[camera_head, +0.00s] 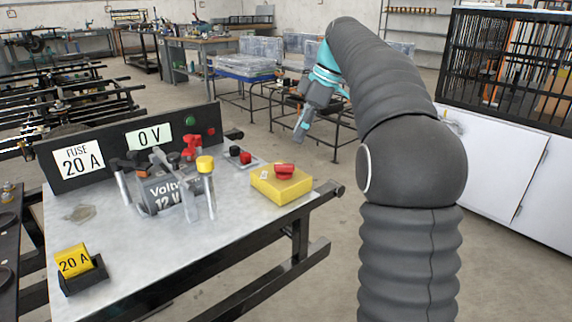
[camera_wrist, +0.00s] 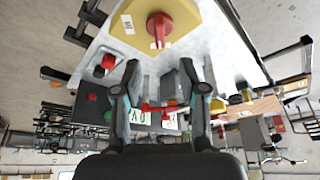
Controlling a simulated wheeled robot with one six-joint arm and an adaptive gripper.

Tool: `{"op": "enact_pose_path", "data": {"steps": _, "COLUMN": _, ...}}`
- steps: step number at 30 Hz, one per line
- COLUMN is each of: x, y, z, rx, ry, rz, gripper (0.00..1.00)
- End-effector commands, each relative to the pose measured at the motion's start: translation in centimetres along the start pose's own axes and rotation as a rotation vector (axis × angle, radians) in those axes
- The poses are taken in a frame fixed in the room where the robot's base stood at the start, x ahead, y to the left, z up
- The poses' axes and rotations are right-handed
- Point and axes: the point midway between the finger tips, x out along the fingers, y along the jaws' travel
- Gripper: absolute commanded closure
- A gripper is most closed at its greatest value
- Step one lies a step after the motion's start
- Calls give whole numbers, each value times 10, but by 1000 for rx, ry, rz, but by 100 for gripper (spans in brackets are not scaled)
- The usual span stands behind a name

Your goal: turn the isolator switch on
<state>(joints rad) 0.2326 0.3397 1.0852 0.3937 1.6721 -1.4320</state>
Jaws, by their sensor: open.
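The isolator switch is a yellow box (camera_head: 268,186) with a red knob (camera_head: 284,171) on top, at the right side of the metal table. In the wrist view the yellow box (camera_wrist: 183,22) is at the top, with the red knob (camera_wrist: 160,27) and a small white label on it. My gripper (camera_head: 300,134) is in the air beyond the table's right edge, apart from the switch. In the wrist view my gripper (camera_wrist: 160,88) has its two fingers spread, with nothing held between them. The panel display (camera_head: 149,137) reads 0 V.
A white cabinet (camera_head: 500,165) stands at the right.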

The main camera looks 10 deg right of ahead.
Motion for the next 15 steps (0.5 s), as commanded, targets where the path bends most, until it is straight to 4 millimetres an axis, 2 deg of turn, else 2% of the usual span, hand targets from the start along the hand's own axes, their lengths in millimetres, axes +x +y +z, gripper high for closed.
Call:
{"op": "enact_pose_path", "data": {"steps": 1, "x": 13, "y": -1, "z": 1, "rx": 0, "ry": 0, "rz": -1, "gripper": 58}}
{"op": "enact_pose_path", "data": {"steps": 6, "x": 44, "y": -1, "z": 1, "rx": 0, "ry": -1, "rz": -1, "gripper": 58}}
{"op": "enact_pose_path", "data": {"steps": 15, "x": 85, "y": 0, "z": 0, "rx": 1, "ry": -1, "rz": 1, "gripper": 58}}
